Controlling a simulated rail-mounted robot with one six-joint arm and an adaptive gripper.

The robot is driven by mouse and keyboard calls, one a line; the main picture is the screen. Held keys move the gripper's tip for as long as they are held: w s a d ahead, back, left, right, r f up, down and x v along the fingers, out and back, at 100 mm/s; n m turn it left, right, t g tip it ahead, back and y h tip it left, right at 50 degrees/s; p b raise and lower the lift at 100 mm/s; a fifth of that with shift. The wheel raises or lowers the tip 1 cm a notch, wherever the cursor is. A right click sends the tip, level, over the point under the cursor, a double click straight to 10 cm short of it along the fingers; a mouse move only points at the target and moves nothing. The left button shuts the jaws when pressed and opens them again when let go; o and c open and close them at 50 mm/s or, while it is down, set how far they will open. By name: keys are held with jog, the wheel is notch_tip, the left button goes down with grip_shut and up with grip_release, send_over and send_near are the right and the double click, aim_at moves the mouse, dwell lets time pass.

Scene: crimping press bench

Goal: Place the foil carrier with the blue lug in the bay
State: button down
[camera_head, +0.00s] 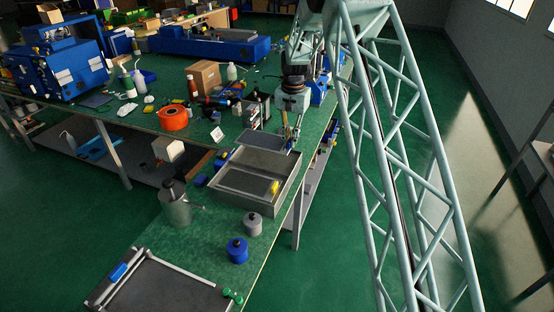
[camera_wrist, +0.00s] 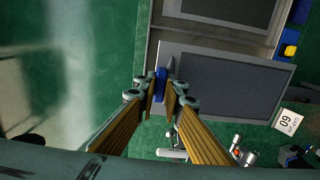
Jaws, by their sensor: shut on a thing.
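My gripper (camera_head: 291,138) is shut on the blue lug (camera_wrist: 161,84) of a foil carrier. The carrier is a flat dark plate with a pale grey border (camera_wrist: 225,88), and it also shows in the head view (camera_head: 264,137). It is held at its edge, over or just beyond the far end of an open grey box (camera_head: 296,182). Contact between carrier and box cannot be told. In the box lies a dark panel with a yellow lug (camera_head: 275,187). Which part is the bay is not clear.
A metal can (camera_head: 175,205), a grey lidded pot (camera_head: 252,224) and a blue one (camera_head: 237,250) stand near the box. A dark framed tray with a blue block (camera_head: 118,272) lies at the front. A numbered card (camera_head: 217,134) and an orange spool (camera_head: 173,118) stand left of the carrier.

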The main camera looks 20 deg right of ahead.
send_over(289, 164)
jog(key=shift+s+f, duration=0.1)
jog(key=shift+f, duration=2.75)
jog(key=shift+f+b, duration=0.3)
jog(key=shift+f, duration=1.7)
jog(key=c, duration=3.1)
grip_release()
jog(key=shift+c, duration=0.2)
jog(key=shift+o, duration=0.6)
notch_tip(289, 164, up, 10)
jog(key=shift+d+r+p, duration=0.1)
jog(key=shift+r+p, duration=0.05)
jog(key=shift+p, duration=0.2)
jog(key=shift+s+r, duration=0.1)
jog(key=shift+r, duration=0.85)
